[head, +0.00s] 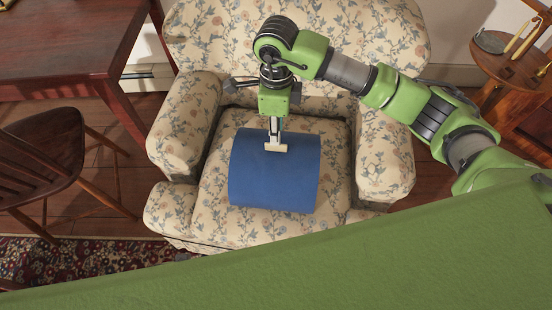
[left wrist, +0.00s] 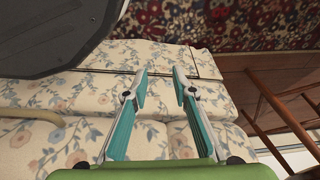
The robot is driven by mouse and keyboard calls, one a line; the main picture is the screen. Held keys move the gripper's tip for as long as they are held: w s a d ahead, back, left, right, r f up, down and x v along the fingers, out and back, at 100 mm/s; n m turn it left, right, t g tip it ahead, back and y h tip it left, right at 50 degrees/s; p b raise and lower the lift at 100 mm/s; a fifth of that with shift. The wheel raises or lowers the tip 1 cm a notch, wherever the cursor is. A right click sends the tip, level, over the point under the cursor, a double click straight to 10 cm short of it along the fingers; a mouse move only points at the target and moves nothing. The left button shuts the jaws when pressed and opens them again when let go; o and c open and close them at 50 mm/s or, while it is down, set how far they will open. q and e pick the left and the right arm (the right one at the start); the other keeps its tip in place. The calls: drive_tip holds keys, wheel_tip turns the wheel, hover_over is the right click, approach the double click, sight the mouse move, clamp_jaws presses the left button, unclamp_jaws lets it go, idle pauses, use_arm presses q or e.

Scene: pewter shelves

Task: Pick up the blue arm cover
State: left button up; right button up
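The blue arm cover (head: 272,182) lies on the seat cushion of the floral armchair (head: 345,55) in the head view. It looks like a slightly curved sheet. My right gripper (head: 276,147) points down at the cover's upper middle, its pale tip overlapping the cover. I cannot tell whether it touches the cover or whether its fingers are closed. My left gripper (left wrist: 160,88) shows in the left wrist view, open and empty, its teal fingers apart over floral upholstery (left wrist: 60,145). The cover is not visible in that view.
A wooden table (head: 75,40) and a wooden chair (head: 45,150) stand left of the armchair. A small round wooden table (head: 515,65) with items on it is at the right. A patterned rug (head: 80,262) lies at lower left.

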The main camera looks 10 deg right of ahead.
sight(276, 160)
drive_tip(key=f, duration=0.4)
drive_tip(key=shift+s+a+f, duration=0.1)
drive_tip(key=shift+s+f, duration=0.15)
drive_tip(key=shift+f, duration=0.4)
drive_tip(key=c, duration=0.6)
use_arm(q)
drive_tip(key=shift+w+r, duration=0.1)
drive_tip(key=shift+r, duration=0.5)
use_arm(e)
clamp_jaws()
